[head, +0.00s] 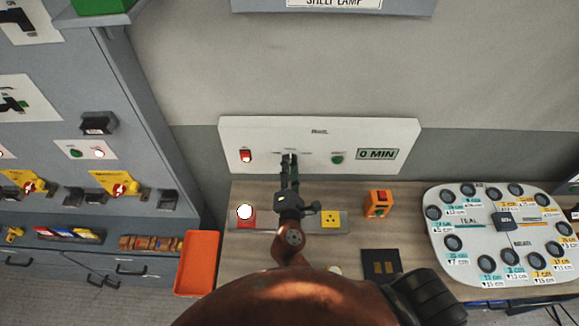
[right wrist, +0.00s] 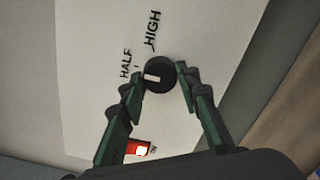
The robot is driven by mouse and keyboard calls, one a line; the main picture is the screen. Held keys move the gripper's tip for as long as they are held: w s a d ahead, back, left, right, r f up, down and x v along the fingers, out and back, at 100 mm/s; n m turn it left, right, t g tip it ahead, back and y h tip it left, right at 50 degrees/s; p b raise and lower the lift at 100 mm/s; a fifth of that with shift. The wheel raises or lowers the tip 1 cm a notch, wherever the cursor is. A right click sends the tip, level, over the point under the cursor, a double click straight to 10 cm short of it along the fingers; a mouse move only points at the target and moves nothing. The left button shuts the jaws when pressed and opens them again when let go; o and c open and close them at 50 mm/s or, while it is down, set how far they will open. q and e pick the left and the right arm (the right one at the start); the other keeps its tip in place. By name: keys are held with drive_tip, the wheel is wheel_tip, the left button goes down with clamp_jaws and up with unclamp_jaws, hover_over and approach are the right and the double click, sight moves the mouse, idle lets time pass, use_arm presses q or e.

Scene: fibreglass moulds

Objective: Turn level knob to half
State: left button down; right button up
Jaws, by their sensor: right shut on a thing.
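The level knob (right wrist: 160,74) is a round black dial with a white mark, set on a pale panel in the right wrist view. The words HALF (right wrist: 126,63) and HIGH (right wrist: 153,30) are printed beside it. The white mark sits on the knob's left part, towards the HALF side; I cannot tell whether it lines up exactly. My right gripper (right wrist: 168,90) has its fingers on both sides of the knob, shut on it. In the head view the right gripper (head: 289,157) reaches the white wall panel (head: 270,130) and hides the knob. My left gripper is not in view.
On the panel are a lit red switch (head: 246,156), a green button (head: 337,159) and a "0 MIN" display (head: 377,154). Below, the bench holds a red-based white button (head: 245,212), a yellow plate (head: 330,219), an orange device (head: 378,204) and a labelled board (head: 475,235).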

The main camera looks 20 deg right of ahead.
drive_tip(key=o, duration=1.2)
drive_tip(key=shift+c, duration=0.2)
drive_tip(key=v, duration=1.2)
